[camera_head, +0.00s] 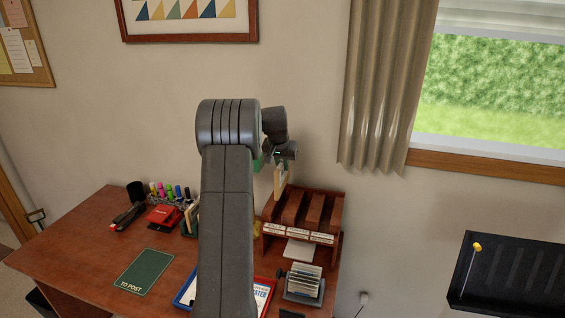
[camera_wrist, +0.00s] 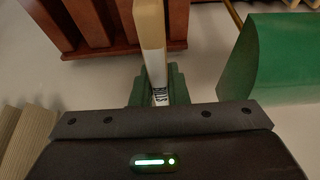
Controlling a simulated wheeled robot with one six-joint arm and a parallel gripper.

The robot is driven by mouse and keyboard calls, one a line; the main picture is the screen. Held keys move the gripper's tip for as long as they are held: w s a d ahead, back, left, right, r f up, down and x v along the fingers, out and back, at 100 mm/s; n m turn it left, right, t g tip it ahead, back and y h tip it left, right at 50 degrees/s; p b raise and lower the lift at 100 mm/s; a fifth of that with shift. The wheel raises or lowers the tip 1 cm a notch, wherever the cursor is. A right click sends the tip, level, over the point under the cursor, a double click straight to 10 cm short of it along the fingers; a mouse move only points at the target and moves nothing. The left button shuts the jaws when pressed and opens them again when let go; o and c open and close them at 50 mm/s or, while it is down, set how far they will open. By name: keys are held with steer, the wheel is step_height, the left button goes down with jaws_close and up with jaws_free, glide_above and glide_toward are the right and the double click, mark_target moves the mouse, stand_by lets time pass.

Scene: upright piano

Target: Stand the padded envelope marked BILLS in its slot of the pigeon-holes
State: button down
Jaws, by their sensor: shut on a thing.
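The padded envelope (camera_wrist: 151,30) is tan and pale, seen edge-on in the wrist view, with the letters BILLS partly readable near the fingers. My gripper (camera_wrist: 156,88) is shut on it with green fingers. In the head view the envelope (camera_head: 280,181) hangs upright below my gripper (camera_head: 272,160), over or just behind the left part of the wooden pigeon-holes (camera_head: 340,213). I cannot tell whether its lower end is inside a slot. The pigeon-holes (camera_wrist: 124,45) also show at the upper left of the wrist view. Their front labels are too small to read.
On the desk (camera_head: 75,250) stand a card file (camera_head: 304,283), a green TO POST mat (camera_head: 144,271), a red item (camera_head: 163,216) and several pens. My arm hides the desk's middle. A curtain (camera_head: 384,90) hangs behind to the right. A large green shape (camera_wrist: 268,60) fills the wrist view's right.

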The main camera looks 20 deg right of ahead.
mark_target(278, 168)
steer(key=shift+f+b, duration=3)
steer(key=shift+f, duration=2.3)
steer(key=c, duration=1.3)
jaws_free()
steer(key=shift+c, duration=0.2)
steer(key=b+v, duration=0.1)
steer(key=v, duration=1.2)
steer(key=shift+s+a+r+b, duration=0.15)
steer(key=shift+r+b, duration=0.2)
steer(key=shift+b, duration=0.05)
